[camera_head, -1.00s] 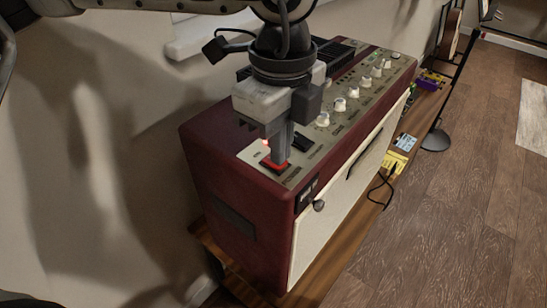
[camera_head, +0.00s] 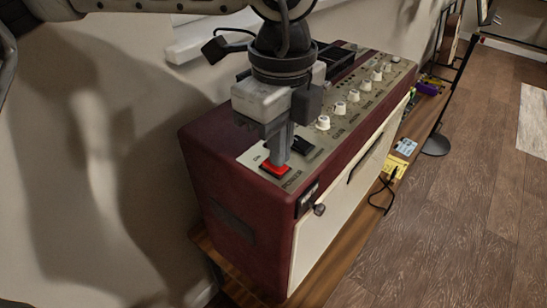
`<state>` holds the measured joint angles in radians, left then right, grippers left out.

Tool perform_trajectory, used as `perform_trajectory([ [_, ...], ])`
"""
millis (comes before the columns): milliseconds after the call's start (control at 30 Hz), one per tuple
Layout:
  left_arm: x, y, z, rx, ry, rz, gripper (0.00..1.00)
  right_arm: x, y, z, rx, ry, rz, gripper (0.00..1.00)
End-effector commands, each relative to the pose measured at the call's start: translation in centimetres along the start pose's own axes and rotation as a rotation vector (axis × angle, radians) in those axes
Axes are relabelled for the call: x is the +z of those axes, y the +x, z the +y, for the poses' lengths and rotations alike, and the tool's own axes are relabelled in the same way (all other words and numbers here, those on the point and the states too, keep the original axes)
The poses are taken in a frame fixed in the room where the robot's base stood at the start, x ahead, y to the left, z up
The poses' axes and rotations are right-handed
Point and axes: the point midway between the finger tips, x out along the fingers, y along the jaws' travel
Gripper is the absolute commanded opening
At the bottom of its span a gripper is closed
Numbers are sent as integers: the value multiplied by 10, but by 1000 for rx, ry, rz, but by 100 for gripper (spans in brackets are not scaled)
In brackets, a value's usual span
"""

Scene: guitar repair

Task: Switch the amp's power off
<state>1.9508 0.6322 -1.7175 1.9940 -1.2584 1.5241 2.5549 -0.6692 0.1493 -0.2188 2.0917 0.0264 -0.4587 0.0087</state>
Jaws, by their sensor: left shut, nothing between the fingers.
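The amp (camera_head: 235,190) is a dark red box with a cream front, standing on a wooden shelf. Its top panel carries a red power switch (camera_head: 275,170) at the near end, a black switch (camera_head: 301,146) beside it and a row of white knobs. My left gripper (camera_head: 276,160) points down with its fingers shut and empty. The fingertips are at the red switch, touching it or just above it, and hide its far part. The red glow seen earlier beside the fingers is not visible. My right gripper is not in view.
The wooden shelf (camera_head: 335,262) runs along the wall under the amp. Yellow (camera_head: 395,165) and blue (camera_head: 406,146) small boxes and a black cable lie past the amp. A dark stand (camera_head: 437,143) is on the floor.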

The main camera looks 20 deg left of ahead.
Motion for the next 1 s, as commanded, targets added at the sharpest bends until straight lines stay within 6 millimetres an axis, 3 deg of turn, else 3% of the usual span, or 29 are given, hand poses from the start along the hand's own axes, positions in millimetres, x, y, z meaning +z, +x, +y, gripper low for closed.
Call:
perform_trajectory([
  [600, 0, -52, 0, -2, 1, 2, 0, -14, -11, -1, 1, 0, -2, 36],
  [1000, 0, -58, 0, -2, 1, 1, 0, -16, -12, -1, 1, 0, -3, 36],
])
